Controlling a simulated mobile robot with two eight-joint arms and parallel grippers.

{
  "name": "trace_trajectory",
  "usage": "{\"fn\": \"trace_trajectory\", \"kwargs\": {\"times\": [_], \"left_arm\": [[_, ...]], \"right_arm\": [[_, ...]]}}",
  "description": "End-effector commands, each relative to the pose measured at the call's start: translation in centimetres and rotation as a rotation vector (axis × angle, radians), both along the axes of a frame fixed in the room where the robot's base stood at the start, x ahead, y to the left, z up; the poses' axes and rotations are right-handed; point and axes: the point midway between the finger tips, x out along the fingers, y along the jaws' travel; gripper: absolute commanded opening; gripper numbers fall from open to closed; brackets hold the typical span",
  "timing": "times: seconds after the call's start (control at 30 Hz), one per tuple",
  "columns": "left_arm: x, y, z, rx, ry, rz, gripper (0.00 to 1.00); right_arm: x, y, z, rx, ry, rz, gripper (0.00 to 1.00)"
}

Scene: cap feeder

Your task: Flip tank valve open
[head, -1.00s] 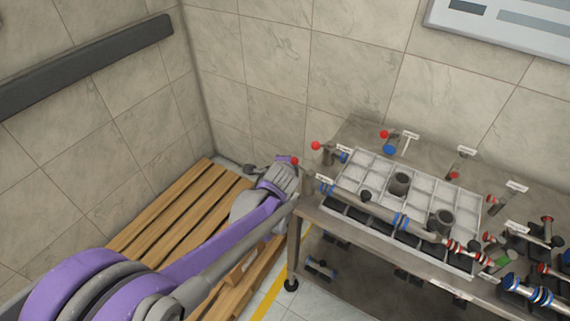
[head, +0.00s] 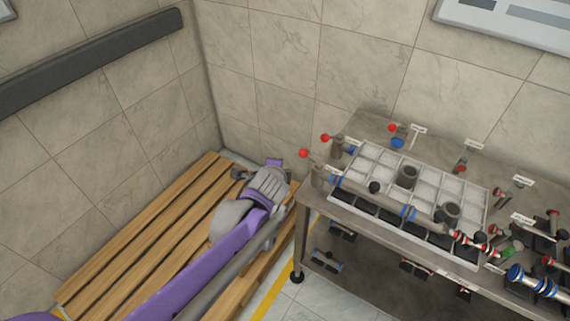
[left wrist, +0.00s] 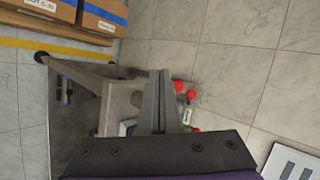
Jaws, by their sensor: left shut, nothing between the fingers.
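Several pipe valves with red ball-ended levers stand on the metal bench. The nearest red ball (head: 303,153) is at the bench's left end, with a second red ball (head: 325,138) just behind it. A third red ball (head: 392,127) is at the back edge. I cannot tell which is the tank valve; the white labels are too small to read. My left gripper (left wrist: 163,75) is shut and empty. In the head view it is left of the nearest ball, apart from it, its fingertips hard to make out. Red balls (left wrist: 191,94) show just right of its fingers. My right gripper is not in view.
The bench (head: 340,205) carries a compartmented tray (head: 484,212), a long pipe (head: 385,203) along its front, and more valves at the right. A wooden pallet (head: 130,235) lies left of the bench. Labelled cardboard boxes (left wrist: 98,18) show in the left wrist view. Tiled walls close the corner.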

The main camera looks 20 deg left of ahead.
Motion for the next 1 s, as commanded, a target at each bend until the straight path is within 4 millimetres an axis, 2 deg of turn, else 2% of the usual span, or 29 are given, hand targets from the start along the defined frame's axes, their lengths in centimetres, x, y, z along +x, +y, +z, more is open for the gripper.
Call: {"fn": "trace_trajectory", "kwargs": {"times": [0.2,0.4,0.87,0.97,1.0], "left_arm": [[-2.3,0.5,1.8,0.001,0.0,0.001,0.0],[-2.9,0.6,2.2,0.001,0.0,-0.001,0.0],[-2.9,0.6,2.2,0.001,0.0,-0.001,0.0],[-3.6,0.4,2.3,-0.036,0.003,0.025,0.0],[-4.5,0.2,2.4,-0.083,0.007,0.056,0.0]], "right_arm": [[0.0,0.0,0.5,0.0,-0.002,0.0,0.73],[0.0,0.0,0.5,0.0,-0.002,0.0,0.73],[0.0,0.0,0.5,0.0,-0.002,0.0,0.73],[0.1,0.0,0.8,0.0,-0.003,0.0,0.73],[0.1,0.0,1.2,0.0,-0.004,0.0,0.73]]}}
